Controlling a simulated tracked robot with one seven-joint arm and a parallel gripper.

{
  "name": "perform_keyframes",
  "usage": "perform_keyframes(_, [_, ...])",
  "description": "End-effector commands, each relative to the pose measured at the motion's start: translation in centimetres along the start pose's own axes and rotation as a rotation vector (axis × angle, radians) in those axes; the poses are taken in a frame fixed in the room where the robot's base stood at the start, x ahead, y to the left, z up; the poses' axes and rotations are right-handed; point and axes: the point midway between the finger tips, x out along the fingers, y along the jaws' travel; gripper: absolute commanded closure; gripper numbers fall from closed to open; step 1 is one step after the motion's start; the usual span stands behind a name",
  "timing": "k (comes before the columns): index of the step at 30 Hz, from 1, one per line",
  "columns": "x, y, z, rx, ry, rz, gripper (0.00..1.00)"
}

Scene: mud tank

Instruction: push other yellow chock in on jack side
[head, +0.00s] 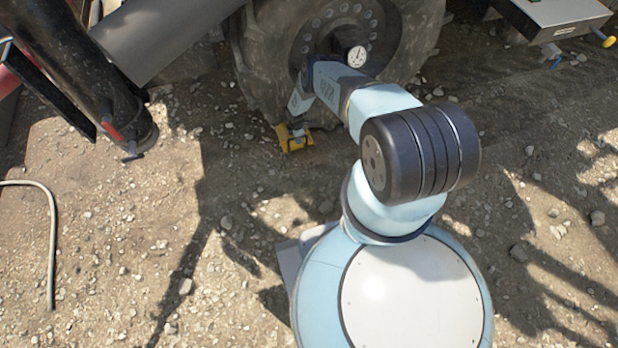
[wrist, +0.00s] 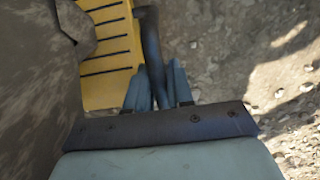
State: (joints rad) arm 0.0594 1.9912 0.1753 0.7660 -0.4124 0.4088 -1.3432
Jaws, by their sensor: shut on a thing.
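The yellow chock (head: 290,140) sits on the gravel at the foot of the big tyre (head: 262,75). In the wrist view the chock (wrist: 108,62) shows dark ridges, and the tyre (wrist: 35,85) stands close at its left; part of the chock is hidden behind the tyre edge. My gripper (head: 298,127) reaches down to the chock. In the wrist view my gripper (wrist: 158,82) is shut around a dark bar (wrist: 150,45) at the chock's right side, which looks like its handle. Whether the chock touches the tyre tread is unclear.
A thick black cylinder leg (head: 105,95) with a red handle stands on the ground at left. A pale hose (head: 50,240) lies at far left. A grey box (head: 555,15) is at the top right. Open stony ground lies around the chock's near side.

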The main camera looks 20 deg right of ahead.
Motion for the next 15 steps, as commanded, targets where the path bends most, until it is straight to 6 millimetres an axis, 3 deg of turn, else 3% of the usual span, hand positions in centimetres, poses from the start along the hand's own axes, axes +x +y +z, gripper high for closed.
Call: perform_keyframes(15, [0.0, -0.1, 1.6, 0.0, 0.0, 0.0, 1.0])
